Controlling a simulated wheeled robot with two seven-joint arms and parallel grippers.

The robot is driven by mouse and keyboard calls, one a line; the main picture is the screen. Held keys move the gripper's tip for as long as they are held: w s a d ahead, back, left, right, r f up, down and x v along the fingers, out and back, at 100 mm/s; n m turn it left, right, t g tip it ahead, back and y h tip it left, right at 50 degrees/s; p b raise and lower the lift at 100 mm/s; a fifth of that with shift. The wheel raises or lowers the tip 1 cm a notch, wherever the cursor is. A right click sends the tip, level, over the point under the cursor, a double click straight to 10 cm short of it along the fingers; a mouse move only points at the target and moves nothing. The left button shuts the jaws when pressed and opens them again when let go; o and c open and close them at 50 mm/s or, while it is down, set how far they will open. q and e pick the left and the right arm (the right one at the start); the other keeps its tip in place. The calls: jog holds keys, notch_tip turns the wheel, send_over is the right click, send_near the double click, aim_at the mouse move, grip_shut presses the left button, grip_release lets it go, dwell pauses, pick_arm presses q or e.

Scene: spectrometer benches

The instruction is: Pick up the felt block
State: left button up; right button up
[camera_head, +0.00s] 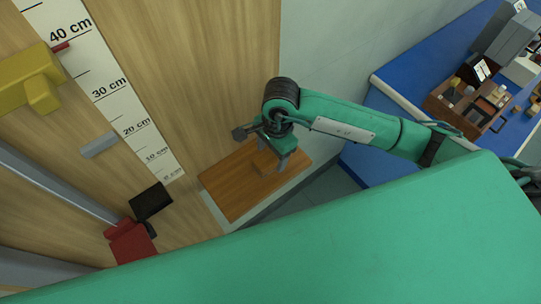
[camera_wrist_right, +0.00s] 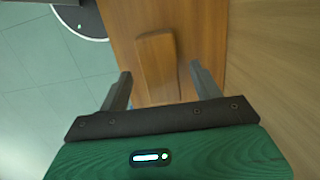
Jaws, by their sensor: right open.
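A brown, wood-coloured block (camera_wrist_right: 158,68) lies on an orange-brown wooden board in the right wrist view. It is the only block at my gripper, and I take it as the felt block; no felt surface can be made out. In the head view the block (camera_head: 264,163) shows partly behind my right gripper (camera_head: 274,157). My right gripper (camera_wrist_right: 161,72) is open, with one finger on each side of the block's line in the wrist view. I cannot tell whether the fingers touch it. My left gripper is not in view.
The wooden board (camera_head: 230,191) lies beside a tall wooden panel (camera_head: 215,70) with a white centimetre scale (camera_head: 113,88). Yellow (camera_head: 25,80), black (camera_head: 151,201) and red (camera_head: 130,242) parts sit at left. A blue bench (camera_head: 425,65) with a wooden tray (camera_head: 440,104) stands at right.

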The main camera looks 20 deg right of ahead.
aim_at(270, 157)
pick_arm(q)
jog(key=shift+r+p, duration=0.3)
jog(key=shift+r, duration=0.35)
pick_arm(e)
jog(key=shift+a+f, duration=0.15)
jog(key=shift+f, duration=1.1)
jog(key=c, duration=1.1)
jog(key=shift+o, duration=0.2)
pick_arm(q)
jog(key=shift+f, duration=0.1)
pick_arm(e)
jog(key=shift+r, duration=0.15)
